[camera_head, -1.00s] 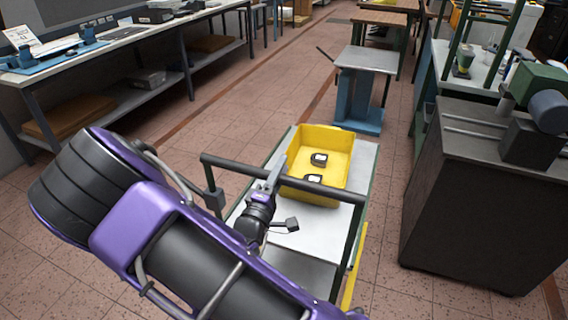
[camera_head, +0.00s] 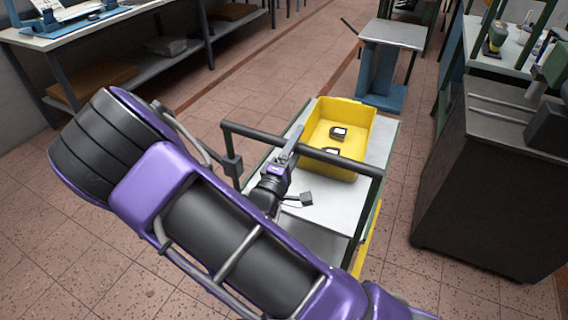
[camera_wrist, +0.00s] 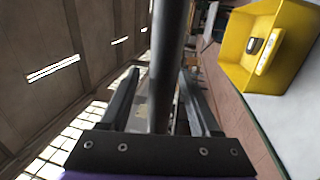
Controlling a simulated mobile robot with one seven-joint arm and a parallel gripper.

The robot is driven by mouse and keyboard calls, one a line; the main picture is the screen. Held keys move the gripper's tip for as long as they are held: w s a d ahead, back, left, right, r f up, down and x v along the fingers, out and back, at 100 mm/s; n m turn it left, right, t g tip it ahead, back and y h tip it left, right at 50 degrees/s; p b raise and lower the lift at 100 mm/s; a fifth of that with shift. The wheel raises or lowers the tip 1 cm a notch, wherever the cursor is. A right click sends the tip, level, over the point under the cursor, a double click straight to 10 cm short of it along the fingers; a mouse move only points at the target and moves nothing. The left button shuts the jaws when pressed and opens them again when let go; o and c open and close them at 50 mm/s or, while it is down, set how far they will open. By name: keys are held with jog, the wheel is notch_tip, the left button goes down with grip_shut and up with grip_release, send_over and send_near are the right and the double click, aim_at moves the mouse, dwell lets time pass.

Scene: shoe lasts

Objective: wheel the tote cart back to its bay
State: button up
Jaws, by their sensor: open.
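The tote cart (camera_head: 303,207) stands in front of me, with a light top, green posts and a dark handle bar (camera_head: 335,160) across its near end. A yellow tote (camera_head: 352,165) sits on its top with small dark items inside; it also shows at the upper right of the wrist view (camera_wrist: 238,62). My gripper (camera_head: 289,150) is at the handle bar, left of its middle. In the wrist view, the bar (camera_wrist: 168,50) runs between the two spread fingers of my gripper (camera_wrist: 158,80). I cannot tell whether either finger touches it.
A blue stand with a grey top (camera_head: 382,70) is just beyond the cart. A dark cabinet (camera_head: 485,190) stands to the right, with a narrow floor strip between. A workbench (camera_head: 90,32) lines the left. Open tiled floor (camera_head: 240,95) lies left of the cart.

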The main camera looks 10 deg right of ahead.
jog(key=v, duration=1.7)
jog(key=shift+w+a+r, duration=0.1)
jog(key=shift+w, duration=0.05)
